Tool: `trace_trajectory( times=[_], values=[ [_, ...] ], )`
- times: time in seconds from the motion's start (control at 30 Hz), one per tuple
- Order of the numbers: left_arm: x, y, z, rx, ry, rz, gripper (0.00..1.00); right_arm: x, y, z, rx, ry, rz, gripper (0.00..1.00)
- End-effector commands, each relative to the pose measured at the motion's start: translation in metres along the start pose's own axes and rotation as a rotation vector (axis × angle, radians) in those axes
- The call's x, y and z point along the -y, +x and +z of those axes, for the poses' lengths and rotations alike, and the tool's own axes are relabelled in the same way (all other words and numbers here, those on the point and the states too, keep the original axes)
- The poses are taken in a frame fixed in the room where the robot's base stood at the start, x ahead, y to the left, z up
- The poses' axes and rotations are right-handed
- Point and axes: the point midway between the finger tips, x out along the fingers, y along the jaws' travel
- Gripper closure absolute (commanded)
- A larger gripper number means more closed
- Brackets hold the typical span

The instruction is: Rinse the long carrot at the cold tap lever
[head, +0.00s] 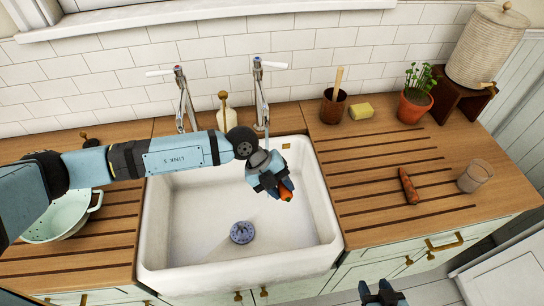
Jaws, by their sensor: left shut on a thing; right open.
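My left gripper (281,187) is over the right half of the white sink (185,200). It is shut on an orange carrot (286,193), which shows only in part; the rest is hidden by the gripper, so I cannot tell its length. Two taps stand at the back of the sink. The right one, with a blue cap, has the cold tap lever (274,65), pointing right. The left one has a red cap and a lever (159,73) pointing left. I see no clear stream of water. My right gripper (383,292) is open and empty at the bottom edge, before the cabinets.
Behind are a brown pot (334,108), a yellow sponge (361,111) and a potted plant (414,103). A pale green colander (62,222) is at left. A drain strainer (242,232) lies in the sink.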

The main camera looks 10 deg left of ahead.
Motion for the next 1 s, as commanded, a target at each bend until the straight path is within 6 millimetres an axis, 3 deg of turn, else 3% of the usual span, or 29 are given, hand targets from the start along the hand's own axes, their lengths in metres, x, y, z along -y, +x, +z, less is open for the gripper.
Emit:
trace_trajectory(
  times=[0.53,0.77,1.0],
  values=[
    [0.001,-0.001,-0.002,0.000,0.000,0.000,0.92,0.000,-0.001,-0.002,0.000,0.000,0.000,0.55],
    [0.009,-0.009,-0.022,-0.002,0.000,-0.001,0.92,0.001,-0.014,-0.021,0.001,0.000,0.000,0.55],
    [0.014,-0.011,-0.043,-0.001,0.002,-0.001,0.92,0.001,-0.017,-0.027,-0.003,0.000,0.000,0.55]
  ],
)
